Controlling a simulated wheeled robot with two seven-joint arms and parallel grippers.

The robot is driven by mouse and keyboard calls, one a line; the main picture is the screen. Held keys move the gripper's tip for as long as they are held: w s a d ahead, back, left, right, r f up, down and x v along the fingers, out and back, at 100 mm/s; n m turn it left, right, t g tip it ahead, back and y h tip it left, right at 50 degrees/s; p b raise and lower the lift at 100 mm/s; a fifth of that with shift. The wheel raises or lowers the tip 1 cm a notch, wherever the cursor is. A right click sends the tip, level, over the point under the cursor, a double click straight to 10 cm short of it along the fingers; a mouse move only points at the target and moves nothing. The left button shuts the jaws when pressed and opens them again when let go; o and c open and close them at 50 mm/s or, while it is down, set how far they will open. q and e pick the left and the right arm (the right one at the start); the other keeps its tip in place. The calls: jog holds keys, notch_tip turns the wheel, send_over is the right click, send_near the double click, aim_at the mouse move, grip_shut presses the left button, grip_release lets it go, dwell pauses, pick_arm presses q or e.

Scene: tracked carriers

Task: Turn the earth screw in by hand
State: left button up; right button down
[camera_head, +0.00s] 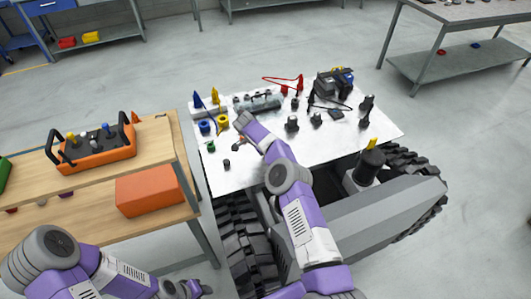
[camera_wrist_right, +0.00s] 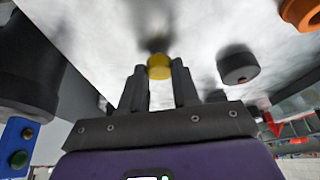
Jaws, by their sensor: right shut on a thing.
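My right arm reaches over the white deck (camera_head: 240,176) of the tracked carrier. In the right wrist view my right gripper (camera_wrist_right: 159,82) is shut on a small round yellow piece (camera_wrist_right: 159,66), which I take to be the earth screw. The piece is against the pale deck surface, where a blurred dark spot shows behind it. How deep it sits cannot be told. In the head view the right fingertips are hidden by the wrist. My left gripper (camera_head: 195,288) is low at the bottom, beside the bench and away from the deck; its fingers are too small to read.
A dark cylinder (camera_wrist_right: 238,65) stands near the right gripper. A wooden bench (camera_head: 150,140) with an orange box (camera_head: 150,190) is at left. The front left deck is mostly clear.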

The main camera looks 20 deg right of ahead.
jog(key=c, duration=0.8)
grip_release()
jog(key=shift+p+v, duration=0.6)
jog(key=shift+v, duration=3.2)
jog(key=shift+d, duration=0.1)
